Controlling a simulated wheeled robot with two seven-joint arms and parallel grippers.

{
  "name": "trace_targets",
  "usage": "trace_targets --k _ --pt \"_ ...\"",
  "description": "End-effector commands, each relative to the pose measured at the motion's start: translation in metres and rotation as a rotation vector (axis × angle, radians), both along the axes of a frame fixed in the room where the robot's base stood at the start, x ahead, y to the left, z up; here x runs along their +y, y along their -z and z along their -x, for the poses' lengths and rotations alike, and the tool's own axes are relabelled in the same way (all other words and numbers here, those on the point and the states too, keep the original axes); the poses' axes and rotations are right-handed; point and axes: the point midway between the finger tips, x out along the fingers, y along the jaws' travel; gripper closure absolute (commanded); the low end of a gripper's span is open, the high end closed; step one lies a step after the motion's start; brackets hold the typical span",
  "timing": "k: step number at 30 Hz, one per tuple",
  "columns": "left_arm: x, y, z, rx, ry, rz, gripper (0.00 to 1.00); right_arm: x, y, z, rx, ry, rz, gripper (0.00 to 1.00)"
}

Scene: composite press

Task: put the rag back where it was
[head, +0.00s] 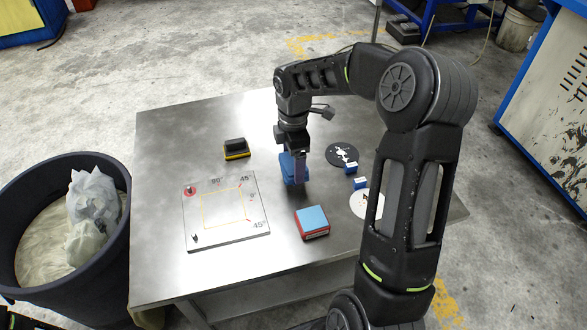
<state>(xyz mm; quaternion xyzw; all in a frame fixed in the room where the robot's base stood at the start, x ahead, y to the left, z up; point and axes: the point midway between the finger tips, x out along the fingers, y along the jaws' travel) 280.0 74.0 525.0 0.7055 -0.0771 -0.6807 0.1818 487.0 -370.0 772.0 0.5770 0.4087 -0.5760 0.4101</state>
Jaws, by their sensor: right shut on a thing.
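My right gripper (299,176) points down over the middle of the metal table (170,135). It is shut on a blue rag (287,168), which hangs at the fingertips close to the table top. I cannot tell whether the rag touches the table. My left gripper is not in the head view.
A marked square plate (222,240) lies left of the rag. A black and yellow block (236,149) is behind it, and a red box with a blue top (312,222) is in front. A black disc (341,154), small blue blocks (361,183) and a white disc (363,206) lie right. A bin (45,297) stands left.

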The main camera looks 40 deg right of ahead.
Motion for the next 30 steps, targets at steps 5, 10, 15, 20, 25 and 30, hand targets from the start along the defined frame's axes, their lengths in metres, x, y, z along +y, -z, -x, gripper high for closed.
trace_targets --k 5,10,15,20,25,30 --pt "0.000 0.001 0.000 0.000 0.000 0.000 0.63 0.000 0.025 0.001 0.005 0.001 -0.002 0.64" --pt "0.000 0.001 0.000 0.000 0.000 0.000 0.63 0.000 0.036 0.001 0.002 0.001 -0.001 0.64" --pt "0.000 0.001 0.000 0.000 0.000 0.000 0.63 0.000 0.035 0.000 0.001 0.001 0.000 0.64" --pt "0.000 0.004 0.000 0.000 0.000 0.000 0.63 0.000 0.039 0.001 0.001 0.001 0.000 0.64" --pt "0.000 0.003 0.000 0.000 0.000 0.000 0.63 0.000 0.038 0.001 0.001 0.000 0.000 0.05" --pt "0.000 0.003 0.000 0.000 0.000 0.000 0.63 0.000 0.038 0.000 0.001 0.000 0.000 0.00"
